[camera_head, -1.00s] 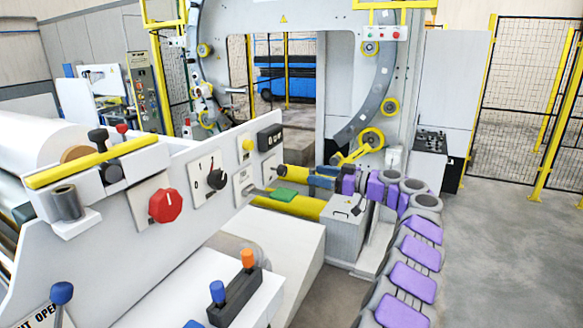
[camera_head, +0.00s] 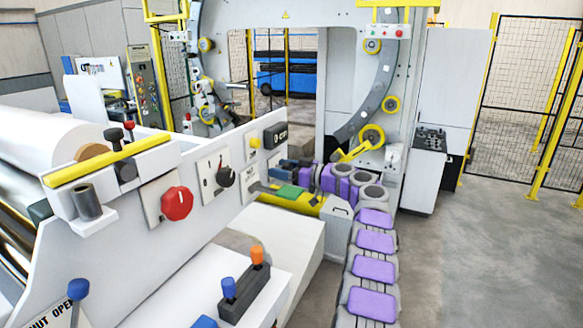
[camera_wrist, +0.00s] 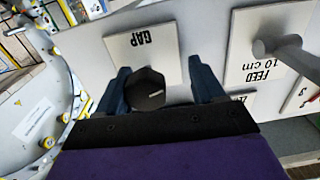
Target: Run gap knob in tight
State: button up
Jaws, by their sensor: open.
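The gap knob (camera_wrist: 146,92) is a dark, faceted knob in front of a pale plate (camera_wrist: 140,52) marked GAP, which appears upside down in the wrist view. My gripper (camera_wrist: 162,84) is open, with one blue finger on each side of the knob. The left finger is close to the knob, and a wider space shows on the right. I cannot tell whether the left finger touches it. In the head view my gripper (camera_head: 284,170) is at the far end of the white panel (camera_head: 140,230); the gap knob cannot be made out there.
The panel also carries a red knob (camera_head: 177,203) and a black dial knob (camera_head: 225,177). A green block (camera_head: 289,192) lies below my gripper. Open floor (camera_head: 470,250) is at right.

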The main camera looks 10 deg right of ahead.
aim_at(290, 167)
jog(key=d, duration=0.3)
jog(key=shift+s+r, duration=0.1)
jog(key=shift+s, duration=0.1)
jog(key=shift+c, duration=1.3)
jog(key=shift+d, duration=0.35)
jog(key=shift+c, duration=1.4)
jog(key=shift+s+a+r, duration=0.1)
jog(key=shift+s+a, duration=0.05)
jog(key=shift+a, duration=0.1)
jog(key=shift+c, duration=0.9)
jog(key=shift+a, duration=0.7)
jog(key=c, duration=0.3)
jog(key=shift+c, duration=0.2)
